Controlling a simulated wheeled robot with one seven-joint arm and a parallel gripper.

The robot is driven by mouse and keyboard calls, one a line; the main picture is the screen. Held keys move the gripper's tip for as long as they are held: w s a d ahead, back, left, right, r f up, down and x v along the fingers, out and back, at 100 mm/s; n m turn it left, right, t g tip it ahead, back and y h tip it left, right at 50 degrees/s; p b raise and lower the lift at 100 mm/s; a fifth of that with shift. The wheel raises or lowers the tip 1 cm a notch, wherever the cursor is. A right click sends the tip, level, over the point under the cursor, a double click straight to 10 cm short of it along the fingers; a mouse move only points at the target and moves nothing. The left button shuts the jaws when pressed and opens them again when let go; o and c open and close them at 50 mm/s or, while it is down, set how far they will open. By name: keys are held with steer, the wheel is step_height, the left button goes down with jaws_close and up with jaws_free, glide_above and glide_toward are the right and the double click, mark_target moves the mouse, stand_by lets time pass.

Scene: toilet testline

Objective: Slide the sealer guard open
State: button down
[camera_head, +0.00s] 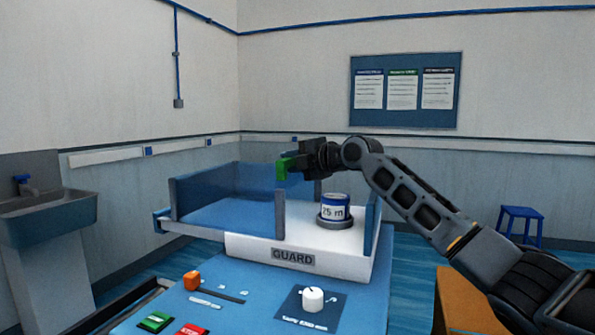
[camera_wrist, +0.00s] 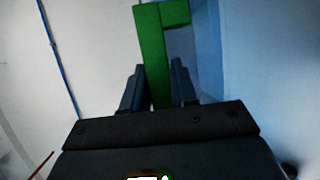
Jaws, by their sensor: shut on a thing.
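The sealer guard (camera_head: 225,187) is a see-through panel in a grey-blue frame. It stands over the left part of the sealer and sticks out past the left side of the white base (camera_head: 330,260) marked GUARD. Its green handle (camera_head: 282,168) is at the right post of the guard. My gripper (camera_head: 291,165) is shut on the handle. The wrist view shows the green handle (camera_wrist: 153,60) upright between the two dark fingers (camera_wrist: 158,92). A white and blue can (camera_head: 334,207) stands in a dark ring on the base, uncovered at the front.
The blue front panel holds an orange switch (camera_head: 191,281), a white knob (camera_head: 313,298), a green button (camera_head: 156,321) and a red button (camera_head: 192,330). A sink (camera_head: 48,212) stands at the far left. A blue stool (camera_head: 520,222) is at the right.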

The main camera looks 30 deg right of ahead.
steer(key=shift+w, duration=0.1)
steer(key=c, duration=1.2)
jaws_free()
steer(key=shift+c, duration=0.2)
steer(key=b+v, duration=0.1)
steer(key=v, duration=0.7)
steer(key=shift+w+f, duration=0.1)
